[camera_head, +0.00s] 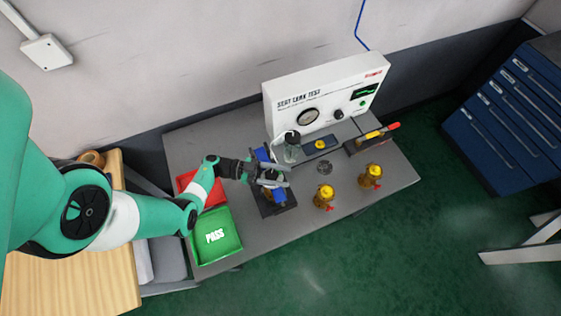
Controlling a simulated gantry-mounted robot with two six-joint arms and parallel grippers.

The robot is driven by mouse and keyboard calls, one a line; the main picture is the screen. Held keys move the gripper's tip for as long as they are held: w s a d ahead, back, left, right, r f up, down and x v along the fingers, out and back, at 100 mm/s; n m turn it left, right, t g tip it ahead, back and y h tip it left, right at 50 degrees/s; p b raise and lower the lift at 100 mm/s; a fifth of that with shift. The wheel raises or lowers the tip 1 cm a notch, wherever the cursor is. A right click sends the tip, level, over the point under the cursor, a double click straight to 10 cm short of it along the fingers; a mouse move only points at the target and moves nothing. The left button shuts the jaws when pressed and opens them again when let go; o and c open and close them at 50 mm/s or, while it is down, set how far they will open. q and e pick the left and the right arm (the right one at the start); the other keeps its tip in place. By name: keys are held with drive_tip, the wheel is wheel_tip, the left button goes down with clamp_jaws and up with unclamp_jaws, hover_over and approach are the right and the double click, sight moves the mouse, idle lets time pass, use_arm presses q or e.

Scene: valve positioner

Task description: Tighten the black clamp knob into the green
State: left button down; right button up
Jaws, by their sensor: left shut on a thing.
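A blue clamp fixture (279,195) on a black base (267,207) stands at the middle of the grey bench. My left gripper (285,176) reaches in from the left and is shut at this fixture, its grey fingers over the top. The black clamp knob is hidden or too small to make out; the fingers appear to be closed around it. A little brass-yellow shows within the fixture below the fingers. I cannot make out a green mark on the clamp. My right gripper is out of view.
A white test panel (284,92) stands behind, with a clear vessel (292,153) in front. Two brass valves (324,196) (371,175) stand right of the fixture. A green PASS tray (228,250) and a red tray (183,180) lie left. The bench's front right is clear.

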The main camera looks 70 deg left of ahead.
use_arm(q)
drive_tip(key=shift+s+d+m+g+h+b, duration=0.2)
drive_tip(key=shift+m+g+h+b, duration=0.35)
drive_tip(key=shift+m+g+h, duration=0.4)
drive_tip(key=shift+s+d+m+g+h+b, duration=0.15)
drive_tip(key=shift+m+g+h+b, duration=0.5)
drive_tip(key=shift+h, duration=0.6)
drive_tip(key=shift+w, duration=0.1)
drive_tip(key=shift+c, duration=1.4)
unclamp_jaws()
drive_tip(key=shift+d, duration=0.1)
